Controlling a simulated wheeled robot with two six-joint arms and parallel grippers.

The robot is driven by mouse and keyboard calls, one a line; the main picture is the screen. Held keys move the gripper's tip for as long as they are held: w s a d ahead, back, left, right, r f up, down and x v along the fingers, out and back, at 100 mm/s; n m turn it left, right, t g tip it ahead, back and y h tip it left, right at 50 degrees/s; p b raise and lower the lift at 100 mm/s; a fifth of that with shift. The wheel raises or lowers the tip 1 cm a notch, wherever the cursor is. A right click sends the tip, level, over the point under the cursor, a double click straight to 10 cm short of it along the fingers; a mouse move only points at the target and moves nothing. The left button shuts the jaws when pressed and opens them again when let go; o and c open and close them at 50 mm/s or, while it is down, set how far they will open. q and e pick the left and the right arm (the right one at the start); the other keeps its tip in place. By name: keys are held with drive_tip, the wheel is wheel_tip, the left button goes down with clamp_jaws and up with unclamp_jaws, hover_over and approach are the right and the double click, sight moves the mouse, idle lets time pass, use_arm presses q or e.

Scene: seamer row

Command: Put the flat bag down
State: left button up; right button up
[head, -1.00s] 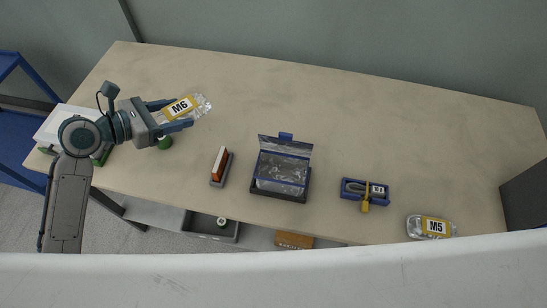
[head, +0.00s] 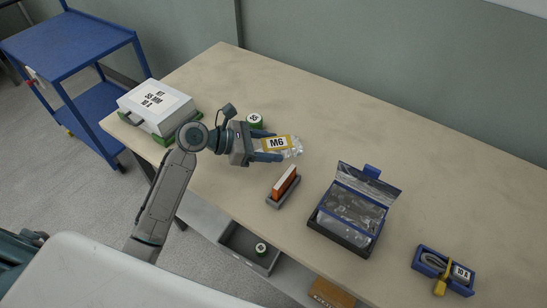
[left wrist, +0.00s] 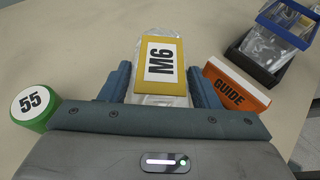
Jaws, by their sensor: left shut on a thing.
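The flat bag is a clear bag with a yellow M6 label (head: 279,143), and it also shows in the left wrist view (left wrist: 160,66). My left gripper (head: 269,146) is shut on the bag, with one blue finger on each side of it. The bag is over the table (head: 330,130), with its far end pointing right in the head view. I cannot tell whether it touches the tabletop. My right gripper is not in view.
A green 55 roll (left wrist: 32,105) is beside my left gripper. An orange guide block (head: 284,184), an open clear-lidded box (head: 350,212) and a blue tray (head: 443,270) lie to the right. A white case (head: 155,104) stands left. Table behind the bag is clear.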

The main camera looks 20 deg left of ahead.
use_arm(q)
drive_tip(key=shift+f, duration=2.2)
drive_tip(key=shift+f, duration=0.1)
drive_tip(key=o, duration=1.1)
drive_tip(key=shift+c, duration=0.2)
